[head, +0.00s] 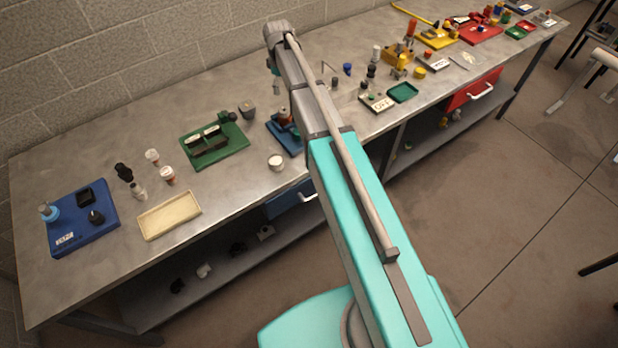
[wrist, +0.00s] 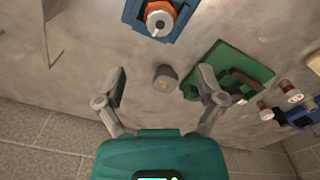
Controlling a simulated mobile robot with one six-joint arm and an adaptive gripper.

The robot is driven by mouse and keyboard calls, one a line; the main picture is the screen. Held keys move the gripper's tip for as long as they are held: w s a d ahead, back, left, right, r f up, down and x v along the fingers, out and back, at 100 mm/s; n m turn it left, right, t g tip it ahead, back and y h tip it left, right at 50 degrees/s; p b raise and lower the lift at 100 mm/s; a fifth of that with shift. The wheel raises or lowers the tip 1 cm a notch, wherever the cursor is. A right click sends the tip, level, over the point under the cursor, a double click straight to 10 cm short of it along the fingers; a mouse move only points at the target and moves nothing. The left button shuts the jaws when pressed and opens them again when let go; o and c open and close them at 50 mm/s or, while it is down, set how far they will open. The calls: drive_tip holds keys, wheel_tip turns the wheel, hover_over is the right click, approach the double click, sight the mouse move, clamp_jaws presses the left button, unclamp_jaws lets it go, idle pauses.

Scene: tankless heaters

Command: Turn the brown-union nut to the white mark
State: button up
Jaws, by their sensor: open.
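The brown-union nut (wrist: 160,10) is an orange-brown ring around a pale grey round fitting, at the top of the wrist view. It stands on a blue base (wrist: 187,14). In the head view the brown nut (head: 285,116) shows on its blue base (head: 292,146), partly hidden by my arm. A small pale streak shows by the fitting in the wrist view; I cannot tell if it is the white mark. My gripper (wrist: 162,95) is open and empty, with its fingers spread above the bench and apart from the nut.
A grey cup-like piece (wrist: 165,78) stands between my fingers in the picture. A green base with dark blocks (wrist: 240,75) is close to the right finger. A white round tub (head: 276,162) stands near the bench's front edge. Bare bench lies left of the nut in the wrist view.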

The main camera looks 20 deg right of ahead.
drive_tip(key=s+f+m+b, duration=0.3)
drive_tip(key=s+f+b, duration=0.2)
drive_tip(key=s, duration=0.5)
drive_tip(key=s+f+m+b, duration=0.3)
drive_tip(key=s+f+b, duration=0.2)
drive_tip(key=s, duration=0.4)
drive_tip(key=s+f+m+b, duration=0.3)
drive_tip(key=s+f+b, duration=0.2)
drive_tip(key=s, duration=0.5)
drive_tip(key=shift+s+d+f+b, duration=0.2)
drive_tip(key=shift+s+f+b, duration=0.2)
drive_tip(key=shift+b, duration=0.25)
idle(0.4)
idle(0.5)
